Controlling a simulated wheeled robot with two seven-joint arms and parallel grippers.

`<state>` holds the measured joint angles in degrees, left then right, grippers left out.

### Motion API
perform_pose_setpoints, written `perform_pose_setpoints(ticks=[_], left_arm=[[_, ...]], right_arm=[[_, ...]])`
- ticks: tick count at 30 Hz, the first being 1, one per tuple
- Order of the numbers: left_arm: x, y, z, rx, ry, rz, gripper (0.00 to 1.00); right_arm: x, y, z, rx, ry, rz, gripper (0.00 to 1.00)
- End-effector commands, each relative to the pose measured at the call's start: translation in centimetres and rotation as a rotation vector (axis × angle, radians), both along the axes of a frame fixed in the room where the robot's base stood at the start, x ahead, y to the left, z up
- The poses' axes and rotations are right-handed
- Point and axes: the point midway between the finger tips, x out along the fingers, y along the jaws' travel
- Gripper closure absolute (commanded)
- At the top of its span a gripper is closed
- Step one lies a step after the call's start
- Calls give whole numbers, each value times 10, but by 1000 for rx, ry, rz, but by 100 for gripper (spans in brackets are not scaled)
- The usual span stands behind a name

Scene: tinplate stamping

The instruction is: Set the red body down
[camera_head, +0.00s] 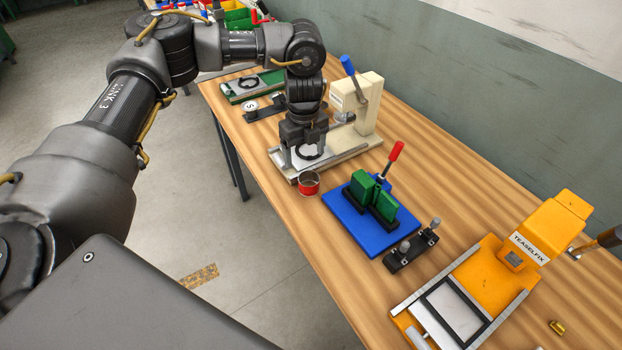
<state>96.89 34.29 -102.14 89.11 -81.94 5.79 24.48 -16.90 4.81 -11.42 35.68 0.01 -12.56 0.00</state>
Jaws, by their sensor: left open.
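The red body (309,183) is a short, open red cylinder. It stands upright on the wooden table, at the front corner of the cream press's base plate and left of the blue fixture. My left gripper (306,166) points down over the cream press's base plate (345,152), just behind the red body. Its fingers are spread, with a dark ring visible between or behind them. The red body is in front of the fingers and not between them. My right gripper is out of view.
A cream press (362,105) with a blue handle stands behind the gripper. A blue fixture (352,219) with green blocks and a red-handled lever stands to the right, beside a black block (411,247). An orange press (521,259) is further right. Bare table lies along the wall.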

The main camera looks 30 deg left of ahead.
Motion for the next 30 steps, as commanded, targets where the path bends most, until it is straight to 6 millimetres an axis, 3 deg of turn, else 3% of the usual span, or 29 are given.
perform_pose_setpoints(ticks=[7, 12, 20, 30], left_arm=[[3, -7, -36, 0, 1, -12, 23], [3, -6, -56, -1, 0, -9, 23], [3, -5, -60, -1, -1, -8, 23], [4, -5, -104, -1, 0, -6, 23]], right_arm=[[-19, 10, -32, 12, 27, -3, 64], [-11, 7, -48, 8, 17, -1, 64], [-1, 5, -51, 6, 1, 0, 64], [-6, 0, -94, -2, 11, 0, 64]])
